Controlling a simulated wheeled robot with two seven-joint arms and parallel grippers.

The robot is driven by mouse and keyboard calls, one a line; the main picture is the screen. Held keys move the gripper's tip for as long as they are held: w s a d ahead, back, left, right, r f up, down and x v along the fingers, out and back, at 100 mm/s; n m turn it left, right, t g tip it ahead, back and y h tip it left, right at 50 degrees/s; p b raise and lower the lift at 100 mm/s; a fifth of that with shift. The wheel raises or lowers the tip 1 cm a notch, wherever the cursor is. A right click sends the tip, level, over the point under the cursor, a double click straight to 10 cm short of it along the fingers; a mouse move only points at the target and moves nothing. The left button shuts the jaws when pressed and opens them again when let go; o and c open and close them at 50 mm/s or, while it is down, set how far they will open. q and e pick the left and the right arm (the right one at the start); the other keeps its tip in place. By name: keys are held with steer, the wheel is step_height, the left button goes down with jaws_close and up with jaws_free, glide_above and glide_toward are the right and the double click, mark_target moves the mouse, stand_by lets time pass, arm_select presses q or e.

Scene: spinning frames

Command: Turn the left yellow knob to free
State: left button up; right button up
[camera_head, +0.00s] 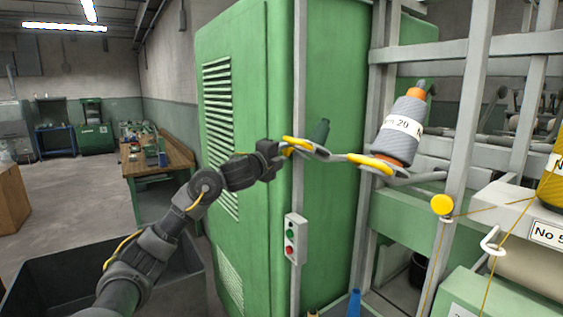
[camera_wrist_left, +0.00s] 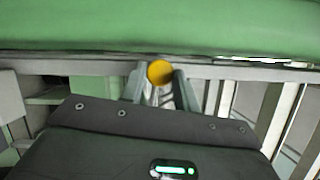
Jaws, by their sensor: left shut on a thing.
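My left gripper (camera_head: 282,151) reaches in from the left, in front of the green cabinet. In the left wrist view its two grey fingers (camera_wrist_left: 160,88) are shut on a round yellow knob (camera_wrist_left: 160,72), which shows between the fingertips. In the head view the wrist ends right beside a yellow part (camera_head: 298,142) at the left end of a grey bar; the fingertips are small there and the knob's turn position cannot be read. A second round yellow knob (camera_head: 442,205) is on the frame at the right, apart from my gripper. My right gripper is not in view.
The green cabinet (camera_head: 235,75) stands close behind my left arm. A grey bobbin (camera_head: 399,135) stands on the bar's right yellow disc (camera_head: 372,163). A switch box (camera_head: 296,239) hangs below. Grey posts (camera_head: 468,110) and threads are at the right.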

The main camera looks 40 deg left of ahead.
arm_select(q)
steer(key=m+t+b, duration=0.1)
steer(key=m+b, duration=0.2)
steer(key=b, duration=0.1)
steer(key=f+m+t+h+b, duration=0.1)
steer(key=m+b, duration=0.3)
steer(key=shift+a+f, duration=0.1)
steer(key=shift+a, duration=0.05)
steer(key=shift+m+t+h+b, duration=0.3)
steer(key=shift+m+h+b, duration=0.45)
steer(key=shift+m, duration=0.45)
steer(key=shift+a+m+h+b, duration=0.1)
steer(key=shift+m+h+b, duration=0.4)
steer(key=shift+m, duration=0.7)
steer(key=m+h, duration=0.1)
steer(key=m, duration=0.1)
steer(key=shift+w+m+t, duration=0.1)
steer(key=shift+m+t, duration=0.2)
steer(key=shift+a+m+h, duration=0.1)
steer(key=shift+m+h, duration=0.75)
steer(key=shift+m, duration=0.6)
steer(key=shift+a+m+h, duration=0.1)
steer(key=shift+m+h, duration=0.7)
steer(key=shift+m, duration=1.05)
steer(key=o, duration=0.8)
steer(key=shift+o, duration=0.8)
steer(key=shift+d+r, duration=0.1)
steer(key=shift+r, duration=0.2)
